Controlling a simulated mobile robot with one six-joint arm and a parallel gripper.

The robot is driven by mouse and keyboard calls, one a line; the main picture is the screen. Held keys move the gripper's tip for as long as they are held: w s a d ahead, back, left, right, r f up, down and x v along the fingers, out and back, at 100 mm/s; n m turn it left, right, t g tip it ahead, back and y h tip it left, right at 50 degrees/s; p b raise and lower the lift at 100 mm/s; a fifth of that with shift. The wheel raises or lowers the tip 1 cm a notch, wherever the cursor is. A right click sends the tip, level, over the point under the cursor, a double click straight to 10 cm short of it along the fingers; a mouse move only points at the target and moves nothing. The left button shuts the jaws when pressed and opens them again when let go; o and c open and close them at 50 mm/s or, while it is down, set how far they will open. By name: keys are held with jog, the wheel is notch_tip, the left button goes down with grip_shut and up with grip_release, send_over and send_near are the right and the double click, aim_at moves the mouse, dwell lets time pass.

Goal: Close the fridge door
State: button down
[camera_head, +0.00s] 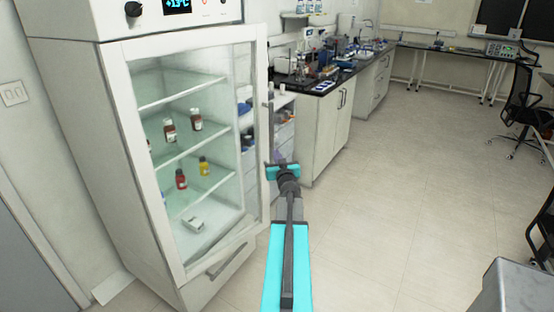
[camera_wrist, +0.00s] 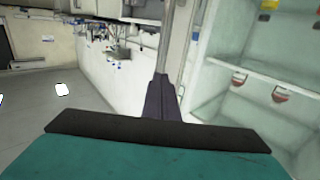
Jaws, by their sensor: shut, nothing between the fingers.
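The fridge (camera_head: 75,130) is a tall white cabinet at the left in the head view. Its glass door (camera_head: 258,75) has a white frame and stands slightly ajar, its right edge out past the cabinet. A slim vertical handle (camera_head: 270,128) is on that edge. My gripper (camera_head: 281,165) is shut and empty, just right of the door's free edge at about mid-height. In the wrist view the shut fingers (camera_wrist: 161,98) point toward a pale upright edge of the door (camera_wrist: 180,45). I cannot tell whether they touch it.
Bottles (camera_head: 181,179) stand on the fridge shelves, and a small box (camera_head: 193,224) lies low inside. A lab bench (camera_head: 325,110) with equipment stands behind the fridge. The floor (camera_head: 400,220) to the right is clear. Black chairs (camera_head: 520,110) and a grey box (camera_head: 518,288) are at the far right.

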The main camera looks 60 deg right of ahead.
aim_at(272, 143)
jog(key=shift+p+x, duration=0.4)
jog(key=shift+x, duration=2.9)
